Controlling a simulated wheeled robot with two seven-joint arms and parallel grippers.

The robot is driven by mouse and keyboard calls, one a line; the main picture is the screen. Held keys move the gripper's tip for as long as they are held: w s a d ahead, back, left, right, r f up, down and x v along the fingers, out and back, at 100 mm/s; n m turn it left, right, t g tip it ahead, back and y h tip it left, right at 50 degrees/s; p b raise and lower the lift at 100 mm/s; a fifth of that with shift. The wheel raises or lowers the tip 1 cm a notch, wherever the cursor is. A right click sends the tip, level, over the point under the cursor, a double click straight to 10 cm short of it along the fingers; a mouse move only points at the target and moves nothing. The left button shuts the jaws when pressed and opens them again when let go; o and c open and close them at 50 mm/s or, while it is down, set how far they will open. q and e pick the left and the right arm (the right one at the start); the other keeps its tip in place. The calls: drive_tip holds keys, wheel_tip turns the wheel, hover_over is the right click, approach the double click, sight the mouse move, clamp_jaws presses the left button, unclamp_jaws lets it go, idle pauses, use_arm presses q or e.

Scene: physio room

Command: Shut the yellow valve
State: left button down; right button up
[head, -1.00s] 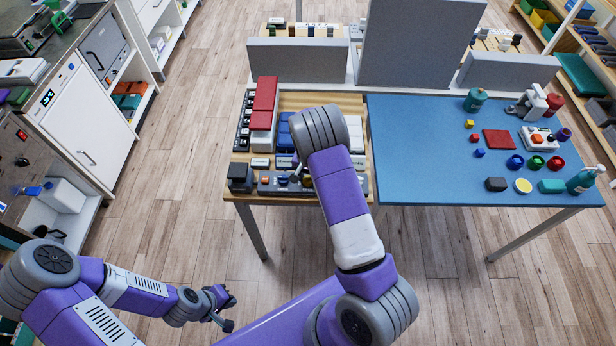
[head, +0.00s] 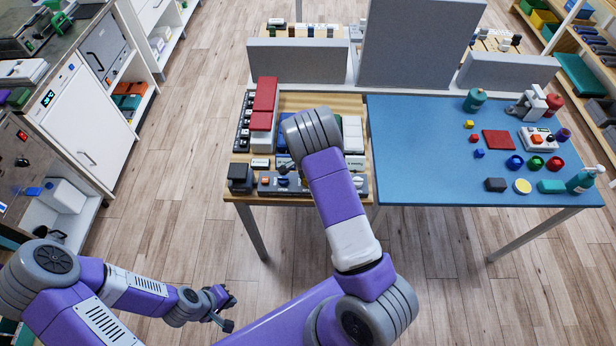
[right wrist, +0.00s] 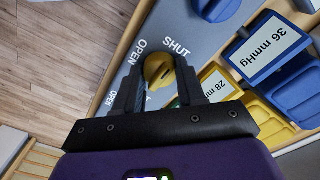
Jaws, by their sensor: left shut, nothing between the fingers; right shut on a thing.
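The yellow valve (right wrist: 158,68) shows in the right wrist view on a grey panel (right wrist: 205,48), with OPEN and SHUT printed beside it. My right gripper (right wrist: 160,62) is shut on it, one finger on each side. The fingers partly cover the valve, so its exact pointing is hard to tell. My left gripper (head: 227,309) is shut and empty, low over the floor, well away from the table.
A blue knob (right wrist: 217,8) sits on the panel close by. Blue and yellow pieces and a 36 mmHg label (right wrist: 268,50) lie right of my right gripper. The wooden table also holds red-topped boxes (head: 262,105). A blue table (head: 420,150) with small objects adjoins it.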

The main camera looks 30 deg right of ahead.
idle(0.3)
drive_tip(key=o, duration=1.1)
drive_tip(key=shift+c, duration=0.2)
wheel_tip(320, 180, up, 8)
drive_tip(key=shift+f, duration=0.2)
